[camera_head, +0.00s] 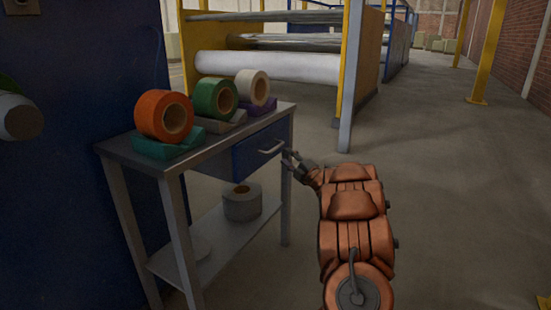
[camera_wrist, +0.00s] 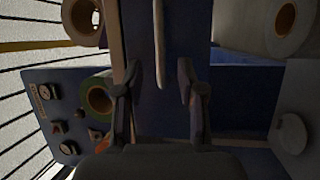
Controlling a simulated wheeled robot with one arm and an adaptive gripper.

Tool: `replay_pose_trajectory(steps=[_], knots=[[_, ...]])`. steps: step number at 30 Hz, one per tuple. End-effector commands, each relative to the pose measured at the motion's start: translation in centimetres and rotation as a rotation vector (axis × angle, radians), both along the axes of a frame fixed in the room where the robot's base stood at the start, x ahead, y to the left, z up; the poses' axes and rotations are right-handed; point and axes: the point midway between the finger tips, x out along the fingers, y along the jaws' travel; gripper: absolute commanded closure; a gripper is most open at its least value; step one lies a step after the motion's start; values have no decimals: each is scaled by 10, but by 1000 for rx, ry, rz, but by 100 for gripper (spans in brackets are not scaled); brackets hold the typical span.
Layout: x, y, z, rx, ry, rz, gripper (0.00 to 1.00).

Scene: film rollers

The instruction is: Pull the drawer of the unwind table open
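The unwind table (camera_head: 150,160) stands at the left in the head view, with a blue drawer (camera_head: 250,152) under its top. The drawer front looks flush with the table frame. Its pale bar handle (camera_head: 271,148) faces my gripper (camera_head: 289,164). In the wrist view the handle (camera_wrist: 159,45) runs up and down the picture, between the two fingers of my gripper (camera_wrist: 157,70) and nearer the left one. The blue drawer front (camera_wrist: 182,35) lies behind it. The fingers are apart, and neither visibly touches the handle. I cannot tell how deep the handle sits between them.
Orange (camera_head: 164,115), green (camera_head: 214,98) and white (camera_head: 252,87) tape rolls stand on coloured holders on the tabletop. A yellow and blue roller frame (camera_head: 357,70) stands behind. The floor (camera_head: 450,190) at right is clear.

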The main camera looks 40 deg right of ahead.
Motion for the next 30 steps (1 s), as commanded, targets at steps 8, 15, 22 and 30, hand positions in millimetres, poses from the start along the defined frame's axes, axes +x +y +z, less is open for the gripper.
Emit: replay_pose_trajectory(steps=[8, 15, 22, 30], knots=[[19, -1, 1, -11, -12, 13, 61], [49, -4, 7, -10, -13, 11, 61], [68, -8, 10, -8, -10, 7, 61], [75, -8, 12, -5, -9, 8, 61]])
